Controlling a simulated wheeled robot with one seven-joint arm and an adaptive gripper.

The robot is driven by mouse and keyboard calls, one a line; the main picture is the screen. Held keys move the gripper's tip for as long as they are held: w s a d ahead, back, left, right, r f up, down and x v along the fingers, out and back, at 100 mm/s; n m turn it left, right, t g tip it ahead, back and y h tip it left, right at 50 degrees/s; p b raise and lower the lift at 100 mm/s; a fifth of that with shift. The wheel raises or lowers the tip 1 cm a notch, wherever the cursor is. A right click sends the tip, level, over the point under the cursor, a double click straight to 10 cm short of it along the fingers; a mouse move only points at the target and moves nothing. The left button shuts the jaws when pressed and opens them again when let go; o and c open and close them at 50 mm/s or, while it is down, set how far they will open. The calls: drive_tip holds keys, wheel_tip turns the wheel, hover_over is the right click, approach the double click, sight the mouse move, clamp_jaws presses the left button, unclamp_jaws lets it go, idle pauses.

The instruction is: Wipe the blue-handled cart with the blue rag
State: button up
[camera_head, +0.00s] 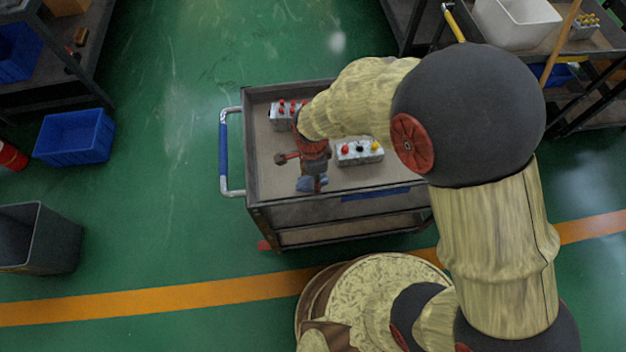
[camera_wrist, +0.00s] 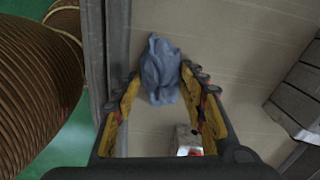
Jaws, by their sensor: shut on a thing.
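The blue-handled cart (camera_head: 262,165) stands in front of me, its blue and silver handle (camera_head: 223,150) on its left end. My gripper (camera_head: 312,174) is over the left half of the cart's top tray, near its front edge. The blue rag (camera_head: 309,184) is at my fingertips. In the wrist view, the crumpled rag (camera_wrist: 160,68) bunches between and beyond the tips of my gripper (camera_wrist: 162,80), which is shut on it. The rag is low over the tray (camera_wrist: 235,40); I cannot tell whether it touches.
A valve block with red knobs (camera_head: 284,114) stands at the tray's back left. Another valve block (camera_head: 360,152) stands right of my gripper. My arm hides the tray's right part. A blue bin (camera_head: 74,138) and dark bin (camera_head: 38,238) stand on the floor at left.

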drive_tip(key=shift+w+a, duration=0.15)
drive_tip(key=shift+w, duration=0.55)
drive_tip(key=shift+w+a, duration=0.15)
drive_tip(key=shift+w, duration=0.5)
drive_tip(key=shift+s, duration=0.1)
drive_tip(key=shift+s+d+f+p, duration=0.1)
drive_tip(key=shift+s+d+p, duration=0.1)
drive_tip(key=shift+s, duration=0.45)
drive_tip(key=shift+s+d+f+p, duration=0.15)
drive_tip(key=shift+s+p, duration=0.1)
drive_tip(key=shift+s, duration=0.4)
drive_tip(key=shift+s+d+f+p, duration=0.1)
drive_tip(key=shift+s+d+p, duration=0.1)
drive_tip(key=shift+s, duration=0.45)
drive_tip(key=shift+s+d+f, duration=0.1)
drive_tip(key=shift+s, duration=0.15)
wheel_tip(320, 180, up, 4)
drive_tip(key=p, duration=0.3)
drive_tip(key=shift+w+r+p, duration=0.25)
drive_tip(key=shift+r+p, duration=0.65)
drive_tip(key=shift+r, duration=0.35)
